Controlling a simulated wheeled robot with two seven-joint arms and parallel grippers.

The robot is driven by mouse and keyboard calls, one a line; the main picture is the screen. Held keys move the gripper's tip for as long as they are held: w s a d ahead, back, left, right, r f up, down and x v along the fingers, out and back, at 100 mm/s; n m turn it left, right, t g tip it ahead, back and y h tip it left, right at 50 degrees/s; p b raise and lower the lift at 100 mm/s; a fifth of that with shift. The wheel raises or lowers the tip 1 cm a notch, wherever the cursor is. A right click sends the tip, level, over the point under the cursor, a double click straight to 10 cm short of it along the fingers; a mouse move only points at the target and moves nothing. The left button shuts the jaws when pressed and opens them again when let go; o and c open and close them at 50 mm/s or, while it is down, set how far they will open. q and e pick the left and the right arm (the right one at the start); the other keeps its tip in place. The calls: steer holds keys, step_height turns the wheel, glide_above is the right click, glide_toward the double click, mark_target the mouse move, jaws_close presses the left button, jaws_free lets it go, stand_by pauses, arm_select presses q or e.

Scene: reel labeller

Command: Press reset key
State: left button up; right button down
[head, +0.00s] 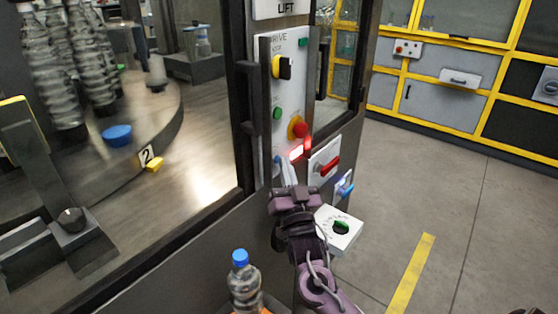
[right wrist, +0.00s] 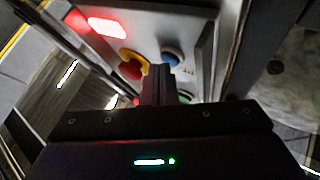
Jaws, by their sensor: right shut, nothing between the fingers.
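The control panel (head: 290,95) is a pale upright plate on the dark machine post. A blue round key (right wrist: 170,58) shows in the right wrist view beside the red stop knob (right wrist: 132,66) on its yellow base; I cannot read its label. In the head view a small bit of blue shows just above the fingertips. My right gripper (head: 284,172) is shut and empty, its fingers pointing up at the lower panel. In the right wrist view the fingertips (right wrist: 158,72) lie just below the blue key; contact cannot be told. My left gripper is out of view.
A lit red lamp (head: 297,151) sits below the red stop knob (head: 298,128). A red-handled switch (head: 325,166) and a white box with a green knob (head: 340,228) are close to my right arm. A bottle (head: 242,283) stands below left. Floor at right is free.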

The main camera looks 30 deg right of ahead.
steer(key=shift+w+a, duration=0.1)
steer(key=shift+w, duration=0.05)
steer(key=shift+s, duration=0.2)
stand_by(0.3)
steer(key=shift+s+d, duration=0.35)
steer(key=shift+s, duration=0.3)
steer(key=s, duration=0.1)
steer(key=s+d+p, duration=0.1)
steer(key=s, duration=0.1)
steer(key=s+d+p, duration=0.1)
steer(key=shift+s, duration=0.3)
stand_by(0.7)
